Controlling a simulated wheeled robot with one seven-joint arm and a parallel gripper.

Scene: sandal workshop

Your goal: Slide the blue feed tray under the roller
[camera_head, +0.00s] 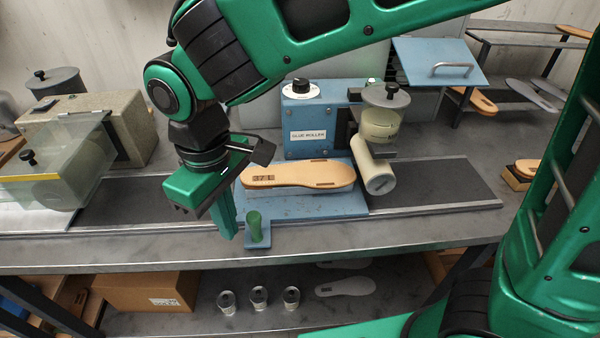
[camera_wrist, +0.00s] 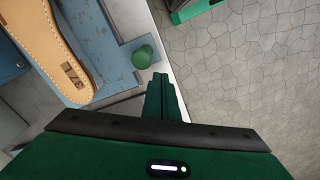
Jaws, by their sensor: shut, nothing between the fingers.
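The blue feed tray (camera_head: 350,203) lies on the dark track in front of the glue roller machine (camera_head: 312,133). A tan sandal sole (camera_head: 300,174) rests on it. A green knob (camera_head: 257,227) stands on a blue tab at the tray's front edge; this knob also shows in the wrist view (camera_wrist: 142,57). The cream roller (camera_head: 376,172) is at the right end of the sole. My gripper (camera_head: 226,230) is shut and empty, pointing down just left of the knob. In the wrist view its closed fingers (camera_wrist: 162,88) are apart from the knob.
A clear-lidded box (camera_head: 55,165) stands at the left of the bench. A glue pot (camera_head: 384,112) sits above the roller, and a blue panel with a handle (camera_head: 438,62) is behind right. The dark track (camera_head: 440,185) is clear right of the roller.

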